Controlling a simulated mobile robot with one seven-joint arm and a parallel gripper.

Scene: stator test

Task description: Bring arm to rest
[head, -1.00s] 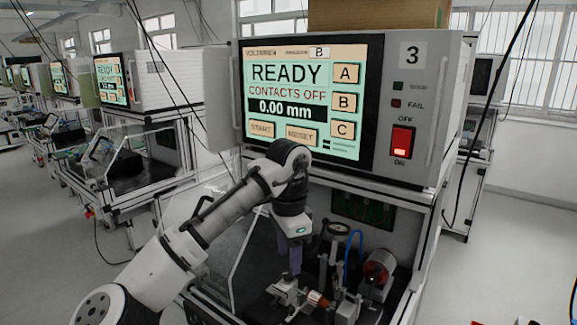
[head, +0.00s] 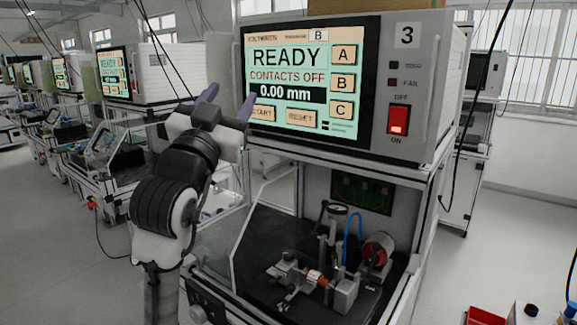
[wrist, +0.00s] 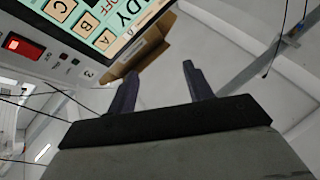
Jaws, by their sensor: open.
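My gripper (head: 228,101) is raised in front of the left edge of the test station's screen (head: 303,90), fingers pointing up. Its two purple-grey fingers are spread apart with nothing between them. In the wrist view my gripper (wrist: 160,88) also shows open and empty, against the ceiling and window area. My arm is folded upright at the left front of station 3, outside its work bay. The screen reads READY, CONTACTS OFF, 0.00 mm.
The work bay holds a fixture with a copper-coloured part (head: 316,277), a dial gauge (head: 338,210) and a red-ended cylinder (head: 377,250). A red power switch (head: 398,121) is lit. A red bin (head: 487,316) is at the bottom right. More stations stand at left.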

